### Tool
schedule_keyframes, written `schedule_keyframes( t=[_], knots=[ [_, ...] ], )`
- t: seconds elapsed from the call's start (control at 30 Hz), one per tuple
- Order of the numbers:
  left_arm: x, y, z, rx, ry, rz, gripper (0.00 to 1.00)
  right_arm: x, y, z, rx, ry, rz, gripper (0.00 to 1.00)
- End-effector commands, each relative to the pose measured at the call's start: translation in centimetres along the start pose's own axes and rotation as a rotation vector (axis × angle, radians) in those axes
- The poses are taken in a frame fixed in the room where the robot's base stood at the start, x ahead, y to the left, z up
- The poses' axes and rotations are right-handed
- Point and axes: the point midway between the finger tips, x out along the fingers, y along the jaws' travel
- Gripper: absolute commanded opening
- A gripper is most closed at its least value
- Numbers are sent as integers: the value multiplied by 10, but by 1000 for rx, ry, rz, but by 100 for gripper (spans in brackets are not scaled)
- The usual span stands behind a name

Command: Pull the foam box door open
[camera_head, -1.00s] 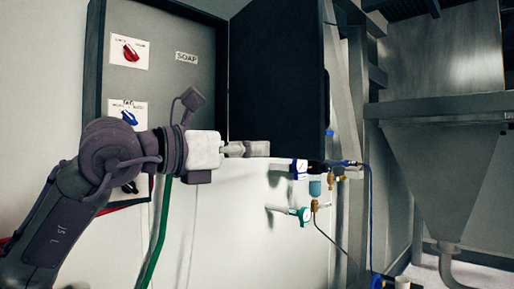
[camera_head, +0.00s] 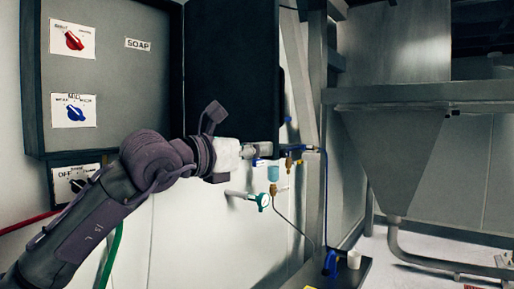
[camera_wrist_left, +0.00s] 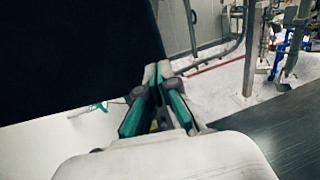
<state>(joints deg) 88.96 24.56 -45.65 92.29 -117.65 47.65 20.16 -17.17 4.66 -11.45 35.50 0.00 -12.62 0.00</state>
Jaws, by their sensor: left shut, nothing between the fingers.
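The foam box is a grey cabinet (camera_head: 110,55) on the white wall, with a red knob, a blue knob and a SOAP label inside. Its dark door (camera_head: 232,70) stands open, swung out to the right. My left gripper (camera_head: 268,150) is at the door's lower edge in the head view. In the left wrist view the left gripper (camera_wrist_left: 158,72) has its fingertips together with nothing between them. The door (camera_wrist_left: 70,55) fills the upper left there, beside the fingertips; whether they touch cannot be told. My right gripper is not in view.
Gauges and valves (camera_head: 270,190) with thin hoses sit below the door. A large metal hopper (camera_head: 395,150) stands at the right with pipes beneath it. A dark surface (camera_head: 340,272) with a white cup (camera_head: 353,259) is at the lower middle.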

Motion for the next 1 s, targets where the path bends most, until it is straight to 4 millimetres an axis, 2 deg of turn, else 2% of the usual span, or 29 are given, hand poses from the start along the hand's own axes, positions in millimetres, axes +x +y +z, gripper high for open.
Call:
schedule_keyframes(
  t=[0.17, 0.4, 0.5, 0.63, 1.0],
  knots=[
    [10, -1, 0, -1, 0, -2, 0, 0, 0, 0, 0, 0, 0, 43],
    [62, -2, 3, -4, 0, -3, 0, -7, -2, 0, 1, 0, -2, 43],
    [76, 0, 3, -2, 0, -3, 0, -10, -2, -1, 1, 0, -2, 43],
    [84, 1, 1, 1, 0, -1, 0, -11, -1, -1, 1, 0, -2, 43],
    [84, 1, 0, 1, -1, -1, 0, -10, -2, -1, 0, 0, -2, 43]
  ],
)
